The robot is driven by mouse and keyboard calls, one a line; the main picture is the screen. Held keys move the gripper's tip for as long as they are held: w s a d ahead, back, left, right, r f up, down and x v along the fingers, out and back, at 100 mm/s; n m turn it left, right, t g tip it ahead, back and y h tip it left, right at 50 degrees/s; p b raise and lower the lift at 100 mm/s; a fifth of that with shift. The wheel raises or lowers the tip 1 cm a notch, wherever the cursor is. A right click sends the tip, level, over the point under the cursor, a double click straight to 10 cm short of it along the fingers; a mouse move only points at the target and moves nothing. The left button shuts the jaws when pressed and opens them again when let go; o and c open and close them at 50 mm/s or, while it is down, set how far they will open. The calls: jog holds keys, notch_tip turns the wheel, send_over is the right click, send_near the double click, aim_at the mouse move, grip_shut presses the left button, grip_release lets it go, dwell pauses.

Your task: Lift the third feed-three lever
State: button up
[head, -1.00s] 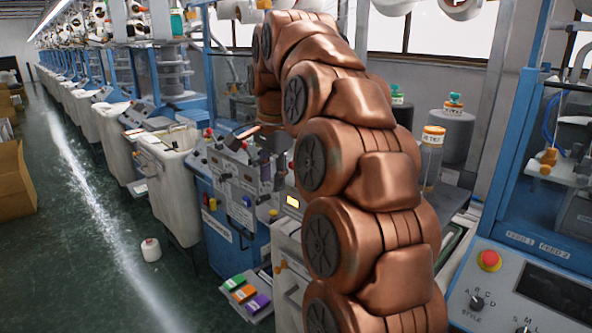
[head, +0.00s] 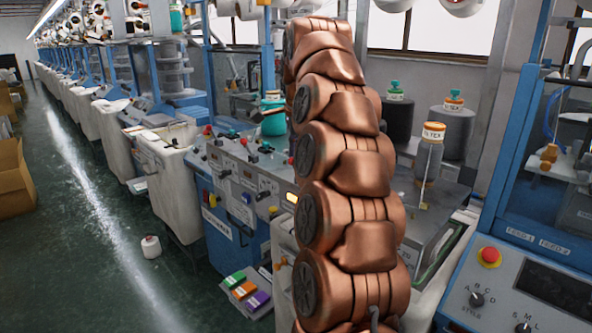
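The grey control panel (head: 236,168) on the blue machine left of my arm carries several small levers and knobs. A dark lever (head: 265,148) and another dark lever (head: 252,158) stand near its back edge. A red knob (head: 207,130) is at its far left corner. The panel's lettering is too small to read, so I cannot tell which lever is the third feed-three one. My copper arm rises upright right of the panel and hides what is behind it. My gripper is not visible.
A near machine at right has a red button (head: 489,256) and labels reading FEED 1 and FEED 2. A white cone (head: 151,247) lies on the floor. The aisle (head: 75,200) at left is mostly clear.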

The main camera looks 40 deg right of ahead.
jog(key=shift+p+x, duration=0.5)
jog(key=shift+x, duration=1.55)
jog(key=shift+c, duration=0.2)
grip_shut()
